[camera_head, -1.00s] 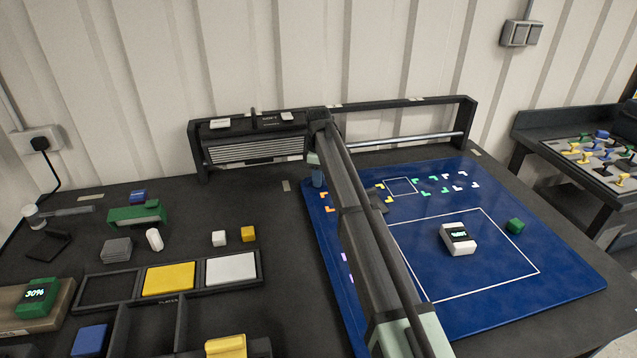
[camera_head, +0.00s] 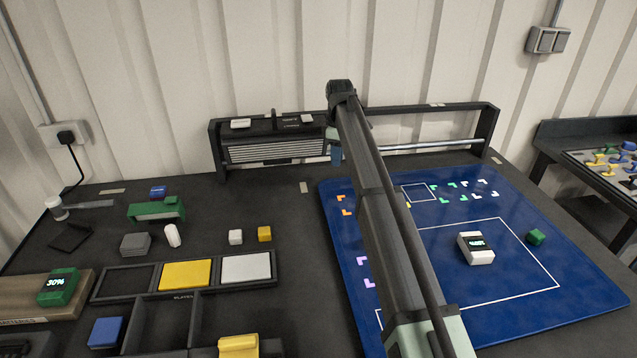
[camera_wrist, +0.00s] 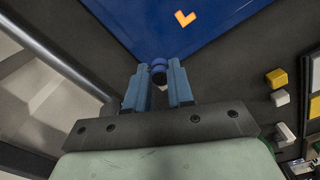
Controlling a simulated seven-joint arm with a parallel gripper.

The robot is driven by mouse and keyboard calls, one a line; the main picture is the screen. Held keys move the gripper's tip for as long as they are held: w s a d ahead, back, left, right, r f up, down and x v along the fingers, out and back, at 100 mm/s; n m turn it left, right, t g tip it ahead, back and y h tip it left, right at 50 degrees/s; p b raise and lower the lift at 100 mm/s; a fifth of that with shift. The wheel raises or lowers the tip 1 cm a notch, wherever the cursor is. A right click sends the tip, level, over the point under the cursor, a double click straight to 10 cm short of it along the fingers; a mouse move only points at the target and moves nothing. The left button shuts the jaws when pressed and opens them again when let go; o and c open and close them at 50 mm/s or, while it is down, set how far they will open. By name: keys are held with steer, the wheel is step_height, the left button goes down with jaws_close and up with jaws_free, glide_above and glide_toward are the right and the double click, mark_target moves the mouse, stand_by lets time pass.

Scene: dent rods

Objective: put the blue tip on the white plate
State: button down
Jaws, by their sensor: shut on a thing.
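My gripper (camera_wrist: 160,85) is shut on the blue tip (camera_wrist: 159,67), which shows between the ends of its two blue fingers in the wrist view. In the head view my gripper (camera_head: 336,154) is partly hidden behind my arm, in front of the back rail near the mat's far left corner. The tip cannot be made out clearly there. The white plate (camera_head: 246,267) lies flat in the right slot of a dark tray, to the left of my gripper, with nothing on it.
The yellow plate (camera_head: 185,274) fills the middle slot. A white cube (camera_head: 236,237) and a yellow cube (camera_head: 264,233) stand behind the tray. The blue mat (camera_head: 510,285) carries a white device (camera_head: 475,248) and a green cube (camera_head: 536,237). The dark back rail (camera_head: 485,131) stands near my gripper.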

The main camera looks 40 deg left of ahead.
steer(key=shift+r, duration=0.35)
steer(key=shift+s+a, duration=0.2)
steer(key=s+a+r+n, duration=0.1)
steer(key=s+a+n, duration=0.1)
steer(key=s+a, duration=0.8)
steer(key=s+r+n, duration=0.1)
steer(key=s+n, duration=0.1)
steer(key=s, duration=1.7)
steer(key=n, duration=0.1)
glide_toward(246, 267)
steer(key=shift+n, duration=0.3)
steer(key=shift+f, duration=3.1)
steer(key=shift+f, duration=0.1)
